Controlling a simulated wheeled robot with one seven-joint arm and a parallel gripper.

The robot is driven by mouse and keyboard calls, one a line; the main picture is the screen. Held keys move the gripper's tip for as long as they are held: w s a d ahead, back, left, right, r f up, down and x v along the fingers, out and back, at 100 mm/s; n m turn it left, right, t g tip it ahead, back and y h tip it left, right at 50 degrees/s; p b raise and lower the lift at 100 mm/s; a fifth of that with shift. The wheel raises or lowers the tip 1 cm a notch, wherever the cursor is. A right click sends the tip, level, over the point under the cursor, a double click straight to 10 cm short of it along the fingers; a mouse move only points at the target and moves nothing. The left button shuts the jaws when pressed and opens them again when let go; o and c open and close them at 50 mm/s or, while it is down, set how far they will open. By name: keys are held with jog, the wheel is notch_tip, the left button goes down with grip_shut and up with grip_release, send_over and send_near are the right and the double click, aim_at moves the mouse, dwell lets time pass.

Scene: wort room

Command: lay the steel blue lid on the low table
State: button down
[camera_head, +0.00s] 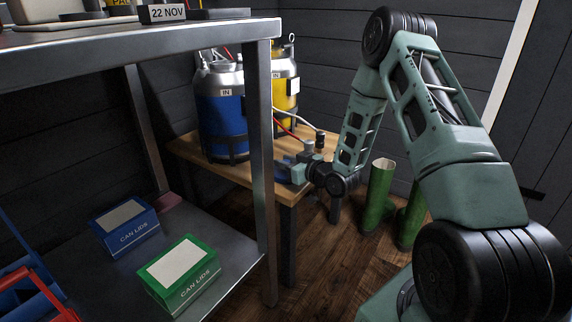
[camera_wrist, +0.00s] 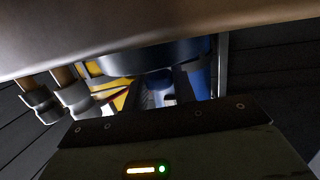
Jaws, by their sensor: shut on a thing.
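The steel blue lid (camera_head: 283,172) is at the right part of the low wooden table's top (camera_head: 190,147), partly hidden by my gripper (camera_head: 292,168). In the wrist view, which looks upside down, the lid is a wide blue-grey disc (camera_wrist: 150,58) close to the tan tabletop (camera_wrist: 60,40). My gripper (camera_wrist: 165,92) is shut on a raised part at the lid's middle. The lid looks about level with the table and very near its surface; I cannot tell whether it touches.
A blue keg (camera_head: 222,112) and a yellow keg (camera_head: 285,80) stand on the low table behind the lid. Hose connectors (camera_head: 320,139) are close to my gripper. A steel rack post (camera_head: 262,170) stands in front; green boots (camera_head: 378,195) are on the floor.

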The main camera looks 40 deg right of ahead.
jog(key=c, duration=1.1)
grip_release()
jog(key=shift+f, duration=0.1)
jog(key=shift+c, duration=0.2)
jog(key=shift+r, duration=0.2)
jog(key=p+v, duration=0.3)
jog(key=v, duration=0.9)
jog(key=shift+p, duration=0.4)
jog(key=shift+f, duration=0.15)
